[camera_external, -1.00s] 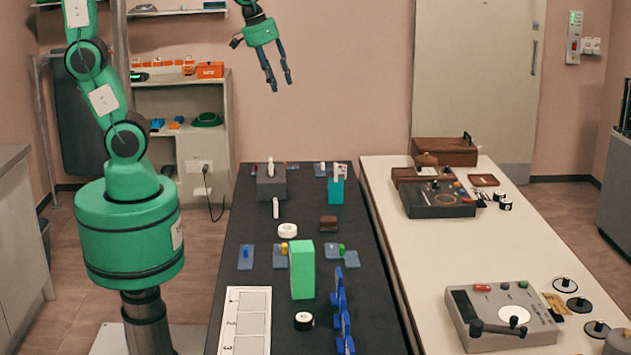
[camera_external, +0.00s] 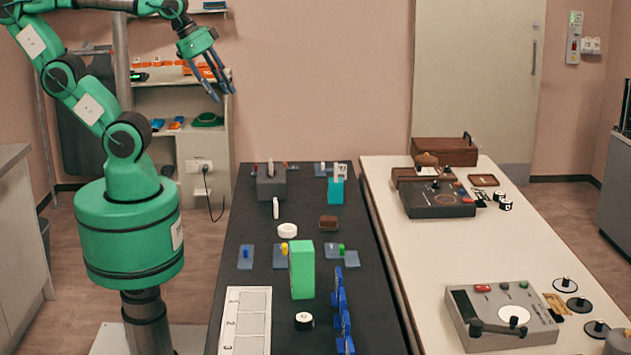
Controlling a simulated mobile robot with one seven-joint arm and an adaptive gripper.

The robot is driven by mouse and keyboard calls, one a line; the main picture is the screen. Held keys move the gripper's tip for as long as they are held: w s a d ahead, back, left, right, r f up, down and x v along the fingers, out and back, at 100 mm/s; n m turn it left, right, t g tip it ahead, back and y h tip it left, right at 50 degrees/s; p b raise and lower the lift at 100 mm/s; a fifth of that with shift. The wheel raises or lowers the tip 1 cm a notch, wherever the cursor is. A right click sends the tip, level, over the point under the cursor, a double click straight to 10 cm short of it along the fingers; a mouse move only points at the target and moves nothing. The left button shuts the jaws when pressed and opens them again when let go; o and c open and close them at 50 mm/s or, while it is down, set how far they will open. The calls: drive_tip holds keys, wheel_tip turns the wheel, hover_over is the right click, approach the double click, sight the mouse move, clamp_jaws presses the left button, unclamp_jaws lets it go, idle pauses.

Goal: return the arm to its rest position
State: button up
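My gripper (camera_external: 219,91) hangs in the air in front of the wall shelf, high above the far left end of the dark table. Its two dark fingers point down and slightly right. They look parted and nothing shows between them. My green arm rises from its round base at the left, leans back to the left, and bends over at the top of the picture, where part of it is cut off.
A dark table (camera_external: 263,218) holds a green box (camera_external: 301,270), a teal block (camera_external: 336,190), blue upright parts (camera_external: 341,310) and a numbered white board (camera_external: 245,322). A white table (camera_external: 430,255) holds a grey device (camera_external: 500,316). The air above both tables is clear.

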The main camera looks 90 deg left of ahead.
drive_tip(key=shift+f+b, duration=0.7)
